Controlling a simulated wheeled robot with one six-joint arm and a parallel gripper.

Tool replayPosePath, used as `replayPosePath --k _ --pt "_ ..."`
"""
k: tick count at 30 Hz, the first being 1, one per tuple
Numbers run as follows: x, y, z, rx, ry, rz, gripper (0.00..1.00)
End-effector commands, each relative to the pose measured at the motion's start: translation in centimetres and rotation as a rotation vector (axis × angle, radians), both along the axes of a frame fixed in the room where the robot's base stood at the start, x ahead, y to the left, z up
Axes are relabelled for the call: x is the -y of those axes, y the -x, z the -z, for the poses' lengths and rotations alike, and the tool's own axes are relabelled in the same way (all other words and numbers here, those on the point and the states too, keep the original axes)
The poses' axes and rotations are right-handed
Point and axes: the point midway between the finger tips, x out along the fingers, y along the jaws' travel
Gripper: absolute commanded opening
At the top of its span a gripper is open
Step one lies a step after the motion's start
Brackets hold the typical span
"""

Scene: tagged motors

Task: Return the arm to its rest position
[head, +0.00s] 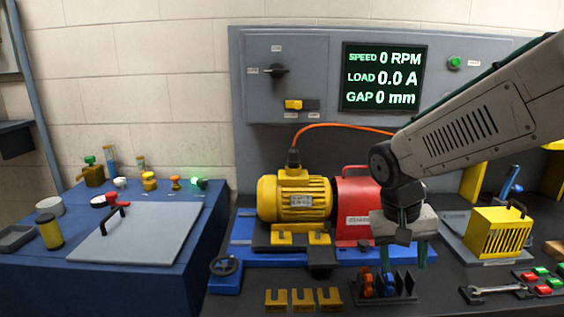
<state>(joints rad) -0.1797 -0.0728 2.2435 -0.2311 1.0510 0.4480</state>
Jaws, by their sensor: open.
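My arm (470,125) reaches in from the right edge of the head view and slopes down to the left. My gripper (405,250) points down in front of the red machine (357,200), with its jaws open. It hangs above a small black rack (402,285) that holds blue and orange pieces. I see nothing held between the jaws. A yellow motor (293,198) sits left of the gripper on a blue base (265,252). The gripper and wrist hide part of the red machine.
A grey panel (300,45) behind has a screen (383,78) reading 0 RPM, 0.0 A and 0 mm. A yellow slotted guard (498,232) and a wrench (495,290) are to the right. Yellow blocks (303,299) lie in front. A blue bench (110,285) is at left.

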Motion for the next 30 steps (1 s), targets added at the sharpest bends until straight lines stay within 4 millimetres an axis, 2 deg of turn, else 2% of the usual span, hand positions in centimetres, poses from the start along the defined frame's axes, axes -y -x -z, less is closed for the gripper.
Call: replayPosePath --k 1,6,9,13,18,23,30 --pt "0.5 2.3 -1.0 -0.011 -0.023 -0.034 0.52" --pt "1.5 9.6 -3.0 -0.048 -0.109 -0.151 0.52" --pt "1.8 13.4 -3.6 -0.037 -0.155 -0.194 0.52" --pt "2.0 17.0 -4.2 0.009 -0.196 -0.201 0.52" --pt "2.4 18.9 -4.9 0.089 -0.204 -0.169 0.52" --pt "2.7 19.2 -5.6 0.129 -0.2 -0.158 0.52" --pt "2.8 19.1 -5.7 0.13 -0.199 -0.154 0.52"
